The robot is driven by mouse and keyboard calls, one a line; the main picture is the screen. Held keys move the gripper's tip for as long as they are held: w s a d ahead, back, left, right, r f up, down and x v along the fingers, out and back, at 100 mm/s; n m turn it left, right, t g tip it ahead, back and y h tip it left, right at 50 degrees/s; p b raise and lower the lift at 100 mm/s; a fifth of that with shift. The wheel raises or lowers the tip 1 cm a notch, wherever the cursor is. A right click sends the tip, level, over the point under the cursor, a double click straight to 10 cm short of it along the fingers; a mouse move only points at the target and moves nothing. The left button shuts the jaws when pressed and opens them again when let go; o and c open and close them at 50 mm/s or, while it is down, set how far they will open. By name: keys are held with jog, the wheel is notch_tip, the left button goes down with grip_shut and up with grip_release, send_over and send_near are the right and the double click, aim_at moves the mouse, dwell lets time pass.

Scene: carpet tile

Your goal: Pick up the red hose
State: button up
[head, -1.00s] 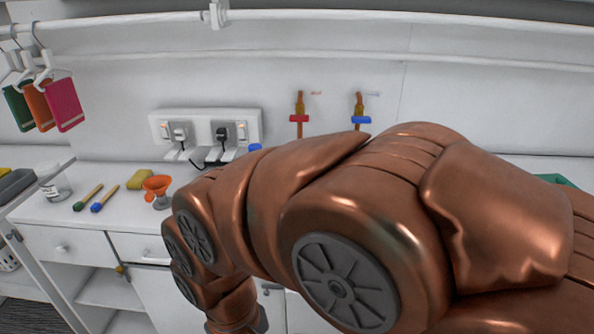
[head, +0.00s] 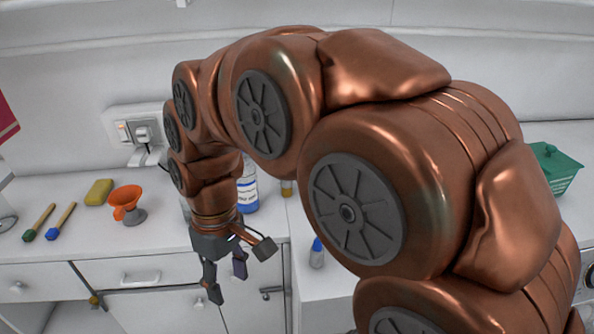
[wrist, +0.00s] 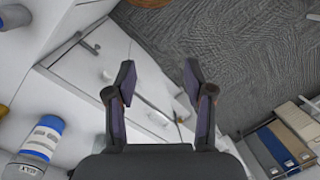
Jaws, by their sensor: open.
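No red hose can be made out in either current view; the wall part where a red-banded brown hose hung in the earlier head view is now behind my arm. My gripper (head: 238,272) hangs down in front of the counter's front edge, near the drawers. In the wrist view my gripper (wrist: 160,78) is open, with its two dark fingers apart and nothing between them. Cabinet fronts and the grey floor show beyond the fingers.
The white counter (head: 90,235) holds a yellow sponge (head: 99,192), an orange funnel (head: 126,203), two brushes (head: 50,222) and a blue-and-white bottle (head: 248,192) close behind my gripper. A small blue-capped bottle (head: 317,255) and a green basket (head: 556,170) stand further right.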

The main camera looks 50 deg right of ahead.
jog(key=w+d+r+n+t+y+b, duration=0.1)
jog(key=w+d+r+n, duration=0.1)
jog(key=w+d, duration=0.6)
jog(key=w+d+r+n+t+y+b, duration=0.1)
jog(key=w+d+r+n, duration=0.1)
jog(key=w+d, duration=0.7)
jog(key=d+f+n+t, duration=0.1)
jog(key=d, duration=0.7)
jog(key=d+n, duration=0.1)
jog(key=d, duration=0.6)
jog(key=d+f+n+t+b, duration=0.1)
jog(key=d, duration=0.7)
jog(key=shift+s+d+f+n+t, duration=0.25)
jog(key=shift+d+f+n+t, duration=0.05)
jog(key=shift+f, duration=0.15)
jog(key=shift+p+x, duration=0.4)
jog(key=shift+x, duration=0.85)
jog(key=shift+w+p+x, duration=0.15)
jog(key=shift+p+x, duration=0.4)
jog(key=shift+x, duration=0.2)
jog(key=shift+w+p+x, duration=0.2)
jog(key=shift+p+x, duration=0.3)
jog(key=shift+x, duration=1.2)
